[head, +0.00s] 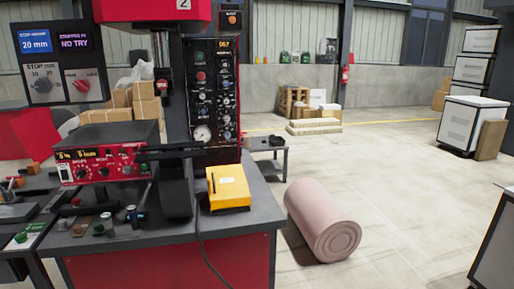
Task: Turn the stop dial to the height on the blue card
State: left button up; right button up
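A dark panel at the upper left carries a blue card (36,42) that reads "STOP HEIGHT 20 mm". Beside it a dark display (75,43) with purple writing reads "STOPPED AT NO TRY". Below the blue card is the stop dial (43,84), a dark round knob on a grey plate with small numbers around it. Its pointer setting is too small to read. To its right on the panel is a red knob (81,86) on a light plate. Neither of my grippers can be made out in the head view.
A red and black press (152,12) stands right of the panel, with a control column (212,95). Below are a red instrument box (108,150), a yellow box (228,187) and small parts on the bench. A pink roll (322,222) lies on open floor at right.

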aim_at(43, 86)
jog(key=u, duration=1.25)
